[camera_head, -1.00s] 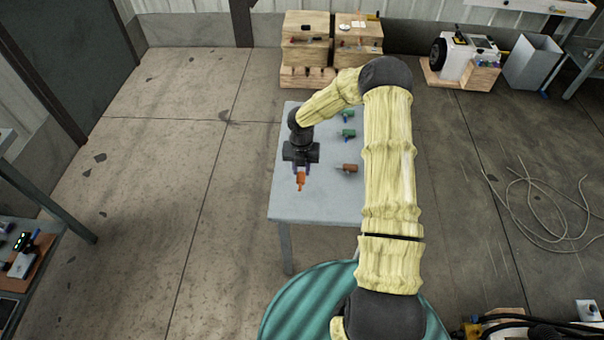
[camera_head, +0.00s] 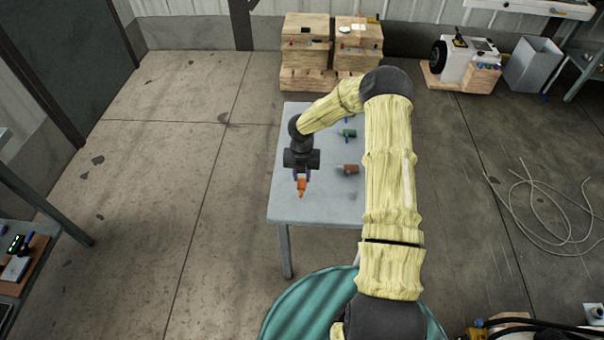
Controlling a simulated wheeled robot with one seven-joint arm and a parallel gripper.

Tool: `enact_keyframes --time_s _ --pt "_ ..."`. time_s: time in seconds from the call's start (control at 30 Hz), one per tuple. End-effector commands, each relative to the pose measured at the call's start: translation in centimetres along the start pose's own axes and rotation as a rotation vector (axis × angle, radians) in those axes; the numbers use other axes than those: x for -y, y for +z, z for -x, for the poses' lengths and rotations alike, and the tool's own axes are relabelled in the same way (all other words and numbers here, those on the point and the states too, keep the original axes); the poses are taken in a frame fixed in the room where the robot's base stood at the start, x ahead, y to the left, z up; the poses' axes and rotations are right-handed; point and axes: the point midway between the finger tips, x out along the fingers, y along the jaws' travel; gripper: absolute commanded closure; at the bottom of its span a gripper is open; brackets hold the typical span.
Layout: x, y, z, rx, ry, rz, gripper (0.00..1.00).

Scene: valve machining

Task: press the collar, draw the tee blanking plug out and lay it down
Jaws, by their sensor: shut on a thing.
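My gripper (camera_head: 301,178) points down over the left front part of the grey table (camera_head: 320,208). It is shut on an orange piece (camera_head: 301,188), which looks like the blanking plug and hangs from the fingers with its narrow end downward. I cannot tell whether its tip touches the table top. A brown fitting with a reddish end (camera_head: 350,169) lies on the table to the right of the gripper. A green fitting with a blue part (camera_head: 348,134) sits farther back. My arm hides the right side of the table.
Wooden crates (camera_head: 305,50) stand behind the table. A grey and white machine (camera_head: 465,60) and an open grey bin (camera_head: 533,62) are at the back right. A loose cable (camera_head: 540,225) lies on the floor at right. The table's left front top is clear around the gripper.

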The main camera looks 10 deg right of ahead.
Motion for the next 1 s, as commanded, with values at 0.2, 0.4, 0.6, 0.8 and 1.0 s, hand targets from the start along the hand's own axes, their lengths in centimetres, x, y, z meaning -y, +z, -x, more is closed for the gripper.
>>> enact_keyframes --time_s 0.2,0.4,0.6,0.8,1.0 --pt "0.0 0.1 -1.8 0.0 0.001 -0.001 1.0" --pt "0.0 0.1 -2.2 0.001 0.001 -0.001 1.0" --pt "0.0 0.1 -2.1 0.001 0.001 -0.001 1.0" --pt "0.0 0.1 -2.2 0.0 0.0 0.0 1.0" --pt "-0.1 0.1 -2.4 0.0 0.0 0.0 1.0"
